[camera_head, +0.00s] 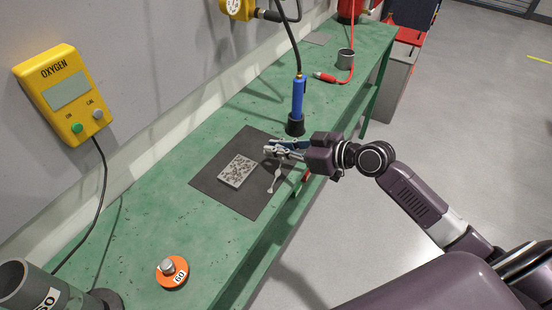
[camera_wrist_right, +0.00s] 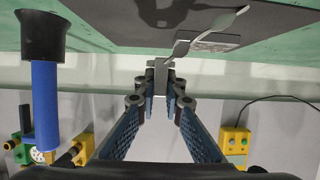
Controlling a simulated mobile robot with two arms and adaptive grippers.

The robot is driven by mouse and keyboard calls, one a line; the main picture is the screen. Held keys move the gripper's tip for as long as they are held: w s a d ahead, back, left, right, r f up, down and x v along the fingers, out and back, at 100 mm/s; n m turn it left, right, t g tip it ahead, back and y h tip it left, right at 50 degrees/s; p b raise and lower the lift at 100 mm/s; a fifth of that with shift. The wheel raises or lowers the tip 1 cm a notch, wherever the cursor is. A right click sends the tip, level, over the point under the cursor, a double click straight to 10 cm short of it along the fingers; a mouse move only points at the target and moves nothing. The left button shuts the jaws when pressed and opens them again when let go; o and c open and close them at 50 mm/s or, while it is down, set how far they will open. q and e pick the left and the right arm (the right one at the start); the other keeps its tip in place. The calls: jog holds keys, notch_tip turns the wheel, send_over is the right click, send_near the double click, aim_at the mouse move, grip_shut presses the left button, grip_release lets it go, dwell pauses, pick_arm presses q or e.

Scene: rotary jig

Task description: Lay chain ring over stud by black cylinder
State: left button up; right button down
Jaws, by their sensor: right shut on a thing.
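My right gripper (camera_head: 271,150) is above the dark mat's right side, shut on a small grey piece. The piece also shows between the fingertips in the right wrist view (camera_wrist_right: 162,72). A light grey linked strip with rounded ends, apparently part of the chain ring (camera_head: 275,178), hangs just below the fingers; it crosses the right wrist view (camera_wrist_right: 207,34). Its lower end appears close to the mat. A black cylindrical foot (camera_head: 295,125) under a blue tube (camera_head: 298,97) stands beyond the gripper. I cannot make out a stud beside it. My left gripper is out of view.
A speckled grey plate (camera_head: 237,171) lies on the dark mat (camera_head: 240,203). An orange disc (camera_head: 173,279) with a silver knob sits nearer on the green bench (camera_head: 135,235). A grey tube (camera_head: 28,284) stands at the near left. A metal cup (camera_head: 345,58) is farther back. The bench between mat and disc is clear.

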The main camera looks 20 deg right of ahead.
aim_at(277, 168)
notch_tip(277, 168, down, 5)
dwell(0.3)
jog(key=shift+f, duration=0.2)
jog(key=c, duration=2)
grip_release()
jog(key=shift+r, duration=0.1)
jog(key=shift+c, duration=0.2)
jog(key=shift+r, duration=0.1)
